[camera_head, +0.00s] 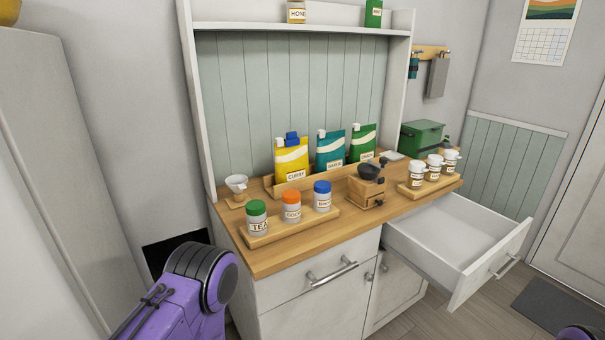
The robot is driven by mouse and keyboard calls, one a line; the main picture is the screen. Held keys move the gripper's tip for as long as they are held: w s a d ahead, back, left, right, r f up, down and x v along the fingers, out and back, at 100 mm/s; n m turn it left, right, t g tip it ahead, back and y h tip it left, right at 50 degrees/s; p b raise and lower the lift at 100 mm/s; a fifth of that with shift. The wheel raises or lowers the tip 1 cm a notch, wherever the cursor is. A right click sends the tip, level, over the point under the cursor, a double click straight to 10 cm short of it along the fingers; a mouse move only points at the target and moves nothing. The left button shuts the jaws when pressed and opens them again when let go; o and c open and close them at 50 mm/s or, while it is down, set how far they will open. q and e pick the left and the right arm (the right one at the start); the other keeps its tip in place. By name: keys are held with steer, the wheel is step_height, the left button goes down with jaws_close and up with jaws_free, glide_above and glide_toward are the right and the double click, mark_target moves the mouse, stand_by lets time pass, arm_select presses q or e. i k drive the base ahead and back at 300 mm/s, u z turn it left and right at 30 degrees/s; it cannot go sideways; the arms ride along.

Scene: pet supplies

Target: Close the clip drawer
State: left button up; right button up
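A white drawer (478,246) at the right of the cabinet stands pulled far out, with a metal bar handle (505,267) on its front. Its visible inside looks empty. I take it to be the clip drawer, though no label shows. A second drawer (318,283) to its left, also with a bar handle, is shut. My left arm shows as a purple link at the lower left, and a small purple piece of my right arm shows at the lower right edge. Neither gripper is in view.
The wooden counter (290,250) holds labelled jars on trays, a grinder (367,187), standing bags and a green box (422,138). A dark mat (560,305) lies right of the open drawer.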

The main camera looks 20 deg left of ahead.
mark_target(456, 243)
steer(key=z, duration=0.65)
steer(key=i, duration=1.1)
steer(key=u, duration=0.45)
